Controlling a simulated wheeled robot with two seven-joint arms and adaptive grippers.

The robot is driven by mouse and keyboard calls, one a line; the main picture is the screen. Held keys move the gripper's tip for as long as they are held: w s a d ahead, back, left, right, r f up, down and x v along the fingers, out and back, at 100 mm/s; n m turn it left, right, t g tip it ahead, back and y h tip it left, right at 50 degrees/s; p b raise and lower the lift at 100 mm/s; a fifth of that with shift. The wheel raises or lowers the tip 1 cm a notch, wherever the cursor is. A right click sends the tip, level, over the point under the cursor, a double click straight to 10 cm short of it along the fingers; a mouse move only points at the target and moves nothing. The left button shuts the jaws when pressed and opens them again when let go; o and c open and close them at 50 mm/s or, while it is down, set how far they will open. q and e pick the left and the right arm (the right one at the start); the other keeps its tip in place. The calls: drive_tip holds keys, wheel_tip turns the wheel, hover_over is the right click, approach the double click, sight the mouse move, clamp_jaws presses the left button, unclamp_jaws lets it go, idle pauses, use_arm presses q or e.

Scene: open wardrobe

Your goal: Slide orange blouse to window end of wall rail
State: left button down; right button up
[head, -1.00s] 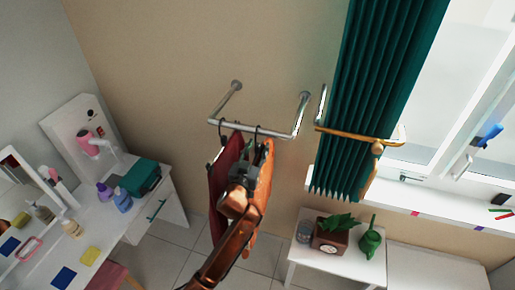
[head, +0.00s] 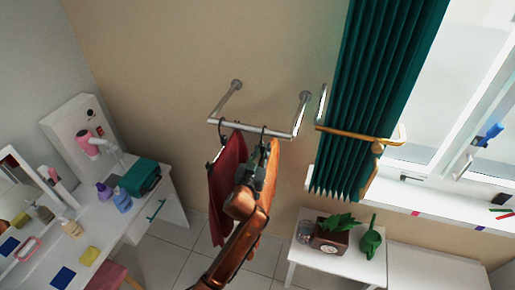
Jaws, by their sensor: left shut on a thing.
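The wall rail (head: 247,127) is a silver bar on two wall brackets, left of the green curtain and window. The orange blouse (head: 272,153) hangs from a hook on the right part of the rail, mostly hidden behind my left arm. My left gripper (head: 259,168) is shut on the orange blouse, just below its hook. A dark red garment (head: 228,170) hangs on the rail to the left, with a gap at the top between the two hooks. My right gripper is not in view.
A green curtain (head: 372,90) hangs right of the rail, with a brass-coloured bar (head: 350,134) before it. A white table (head: 330,260) with a plant box (head: 328,238) and green watering can (head: 370,240) stands below. A white dressing table (head: 140,215) stands at left.

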use_arm(q)
drive_tip(key=shift+s+d+b, duration=0.2)
drive_tip(key=shift+s+d, duration=0.05)
drive_tip(key=shift+d, duration=0.5)
drive_tip(key=shift+s+d+b, duration=0.2)
drive_tip(key=shift+s+d, duration=0.05)
drive_tip(key=shift+d, duration=0.5)
drive_tip(key=shift+s+d+b, duration=0.2)
drive_tip(key=shift+s+d, duration=0.05)
drive_tip(key=shift+d, duration=0.5)
drive_tip(key=c, duration=1.8)
unclamp_jaws()
drive_tip(key=v, duration=1.2)
drive_tip(key=shift+a, duration=0.1)
